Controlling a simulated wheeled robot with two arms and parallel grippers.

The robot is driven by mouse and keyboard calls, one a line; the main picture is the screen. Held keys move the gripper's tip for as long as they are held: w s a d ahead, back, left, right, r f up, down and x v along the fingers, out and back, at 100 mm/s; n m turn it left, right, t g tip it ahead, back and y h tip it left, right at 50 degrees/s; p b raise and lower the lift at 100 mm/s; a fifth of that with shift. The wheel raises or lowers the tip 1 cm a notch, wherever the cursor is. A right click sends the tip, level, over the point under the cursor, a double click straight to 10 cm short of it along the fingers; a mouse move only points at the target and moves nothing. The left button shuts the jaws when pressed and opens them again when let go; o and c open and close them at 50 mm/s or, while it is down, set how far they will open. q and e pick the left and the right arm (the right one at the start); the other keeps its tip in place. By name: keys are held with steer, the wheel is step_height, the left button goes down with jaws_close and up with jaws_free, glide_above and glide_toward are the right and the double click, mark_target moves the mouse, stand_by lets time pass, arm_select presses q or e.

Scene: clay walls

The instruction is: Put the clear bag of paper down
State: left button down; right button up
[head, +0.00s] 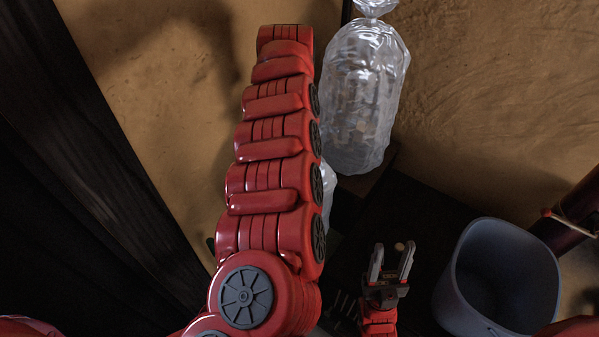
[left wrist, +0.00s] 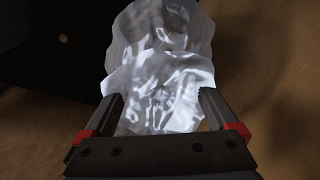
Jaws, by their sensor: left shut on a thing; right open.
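A large clear plastic bag (head: 362,100) with a tied neck is upright near the wall corner in the head view. Part of a second clear plastic shape (head: 328,190) shows lower down, mostly behind my left arm. In the left wrist view, my left gripper (left wrist: 163,108) is shut on a crinkled clear bag (left wrist: 160,70), with a finger on each side of it. I cannot tell which of the two shapes this is, nor its contents. My left gripper is hidden in the head view. My right gripper (head: 391,254) is open and empty, low and right of centre.
A grey-blue bin (head: 498,275) stands right of my right gripper. A dark wooden block or ledge (head: 372,180) lies below the large bag. Clay walls (head: 500,90) rise behind, and dark timber (head: 90,170) is at the left. A dark red cylinder (head: 578,205) is at the right edge.

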arm_select(q)
steer(key=w+d+f+p, duration=0.1)
steer(key=w+f+p, duration=0.2)
steer(key=f, duration=0.5)
steer(key=shift+w+d+p, duration=0.3)
steer(key=shift+d+p, duration=0.05)
steer(key=shift+p, duration=0.25)
steer(key=shift+f, duration=0.15)
jaws_free()
